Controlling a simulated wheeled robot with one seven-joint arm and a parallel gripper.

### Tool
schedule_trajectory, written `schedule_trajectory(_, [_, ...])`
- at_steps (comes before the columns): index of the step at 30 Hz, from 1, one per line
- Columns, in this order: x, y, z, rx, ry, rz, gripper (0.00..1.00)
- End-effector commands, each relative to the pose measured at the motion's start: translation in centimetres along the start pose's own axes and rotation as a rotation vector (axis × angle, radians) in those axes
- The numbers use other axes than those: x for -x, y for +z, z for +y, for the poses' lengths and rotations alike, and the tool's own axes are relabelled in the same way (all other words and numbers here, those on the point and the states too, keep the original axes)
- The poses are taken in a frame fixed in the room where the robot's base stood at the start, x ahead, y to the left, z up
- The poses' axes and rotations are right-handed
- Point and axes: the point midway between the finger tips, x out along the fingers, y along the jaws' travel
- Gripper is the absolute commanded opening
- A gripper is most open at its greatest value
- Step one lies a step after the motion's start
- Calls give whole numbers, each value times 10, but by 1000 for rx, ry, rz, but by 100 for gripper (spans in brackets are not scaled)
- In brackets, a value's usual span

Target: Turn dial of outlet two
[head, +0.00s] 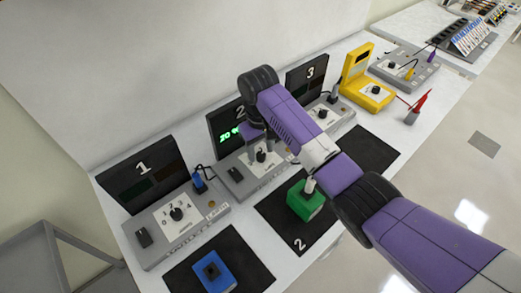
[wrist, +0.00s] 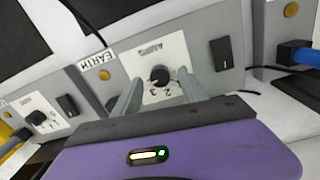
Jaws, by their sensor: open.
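Outlet two is the middle grey unit (head: 240,182), with a dark display marked 2 (head: 226,118) showing green digits, partly hidden by my arm. Its black round dial (head: 261,156) sits on a white plate with numbers; in the wrist view the dial (wrist: 160,76) is in the middle, with 2 and 3 readable beside it. My gripper (wrist: 160,80) is open, its two grey fingers on either side of the dial with gaps visible. In the head view my gripper (head: 262,150) is over the dial plate. Whether the fingertips touch the plate is unclear.
Outlet one (head: 180,222) stands to the left and outlet three (head: 325,115) to the right. A black switch (wrist: 221,53) is beside the dial. A green box (head: 305,200) and a blue box (head: 213,272) sit on black mats in front. A yellow meter (head: 365,92) stands farther right.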

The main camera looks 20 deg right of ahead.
Motion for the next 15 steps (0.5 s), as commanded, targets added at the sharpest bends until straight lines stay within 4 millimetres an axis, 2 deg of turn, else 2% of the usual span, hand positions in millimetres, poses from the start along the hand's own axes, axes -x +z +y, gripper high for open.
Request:
schedule_trajectory(4, [-11,1,0,0,0,-1,50])
schedule_trajectory(13, [-13,0,0,0,0,1,50])
schedule_trajectory(15, [-13,0,0,0,0,1,36])
